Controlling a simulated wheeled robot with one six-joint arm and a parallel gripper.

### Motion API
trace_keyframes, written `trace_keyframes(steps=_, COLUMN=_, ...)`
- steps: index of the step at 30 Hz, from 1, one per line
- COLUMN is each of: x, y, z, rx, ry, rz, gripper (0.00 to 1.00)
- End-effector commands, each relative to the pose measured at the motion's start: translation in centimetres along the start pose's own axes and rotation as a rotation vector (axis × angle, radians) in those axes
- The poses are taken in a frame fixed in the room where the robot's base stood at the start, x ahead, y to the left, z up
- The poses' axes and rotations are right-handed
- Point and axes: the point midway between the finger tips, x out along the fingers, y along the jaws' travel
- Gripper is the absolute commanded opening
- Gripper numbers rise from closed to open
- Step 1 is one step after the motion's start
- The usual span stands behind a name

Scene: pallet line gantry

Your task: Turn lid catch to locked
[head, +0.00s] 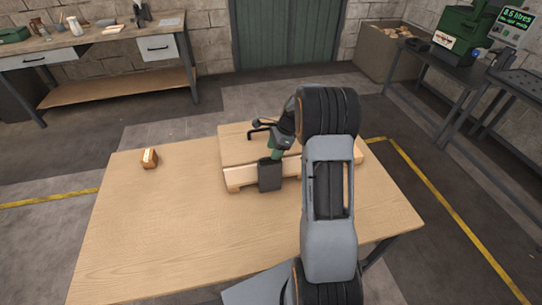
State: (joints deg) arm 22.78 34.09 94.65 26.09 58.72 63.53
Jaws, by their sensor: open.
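A low light-wood box or pallet (238,177) with a flat top board (236,148) lies at the back of the wooden table. My gripper (254,129) is above the top board, its two dark fingers apart and pointing left, with nothing between them that I can see. I cannot make out the lid catch or its position; my arm covers the right part of the box. A green object (276,154) stands in a dark grey holder (270,178) at the box's front side, just below my gripper.
A small wooden block (149,158) sits at the table's (180,230) left; the table's front left is clear. Behind are a workbench (95,45), a green door (285,35), a bin (385,55) and a bench with a green machine (465,30).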

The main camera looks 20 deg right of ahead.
Motion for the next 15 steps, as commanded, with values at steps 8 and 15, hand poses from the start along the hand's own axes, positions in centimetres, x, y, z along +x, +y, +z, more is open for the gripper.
trace_keyframes(steps=8, x=3.1, y=0.0, z=0.0, rx=-0.001, ry=0.0, rz=0.001, gripper=0.49)
trace_keyframes(steps=15, x=3.9, y=0.0, z=-0.1, rx=0.0, ry=0.0, rz=0.0, gripper=0.49)
